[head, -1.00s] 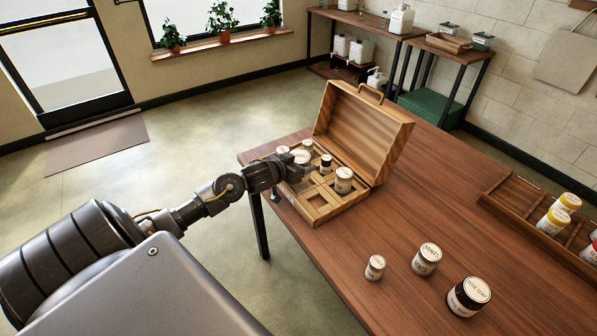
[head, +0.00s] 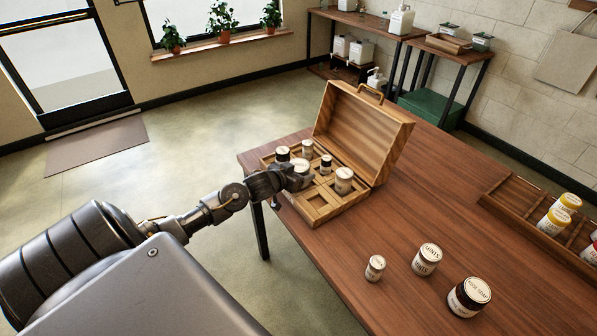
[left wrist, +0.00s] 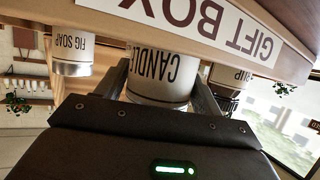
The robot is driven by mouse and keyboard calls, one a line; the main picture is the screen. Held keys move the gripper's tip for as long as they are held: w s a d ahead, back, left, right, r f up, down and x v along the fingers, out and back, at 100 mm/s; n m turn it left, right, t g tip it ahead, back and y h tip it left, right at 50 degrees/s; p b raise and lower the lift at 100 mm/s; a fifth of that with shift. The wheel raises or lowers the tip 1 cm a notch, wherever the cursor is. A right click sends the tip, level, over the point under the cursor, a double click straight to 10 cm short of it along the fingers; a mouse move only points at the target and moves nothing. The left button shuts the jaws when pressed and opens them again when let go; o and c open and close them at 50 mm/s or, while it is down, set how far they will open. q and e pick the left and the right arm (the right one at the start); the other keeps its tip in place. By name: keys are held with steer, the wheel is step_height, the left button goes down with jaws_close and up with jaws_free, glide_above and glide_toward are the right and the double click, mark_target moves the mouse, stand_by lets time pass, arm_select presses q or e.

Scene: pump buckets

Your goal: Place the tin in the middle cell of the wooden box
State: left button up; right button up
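The open wooden box (head: 333,212) stands at the table's far left corner, its lid raised. My left gripper (head: 301,176) is over the box's near left part. Its two fingers lie along both sides of a white tin (head: 301,166). In the left wrist view this tin (left wrist: 165,72) reads "CANDLE" and sits between the fingers of the gripper (left wrist: 163,88). The gripper looks shut on it. The tin is at or just above the middle of the box; its base and the cell under it are hidden. My right gripper is not in view.
Other tins stand in the box: a dark one (head: 282,153), a small one (head: 326,163) and a cream one (head: 343,179). A near cell (head: 317,201) is empty. Three tins, one a mints tin (head: 426,258), stand on the table; a wooden rack (head: 515,200) is at right.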

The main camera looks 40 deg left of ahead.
arm_select(q)
steer(key=o, duration=0.3)
steer(key=shift+r, duration=0.1)
steer(key=v, duration=1.2)
steer(key=shift+s, duration=0.1)
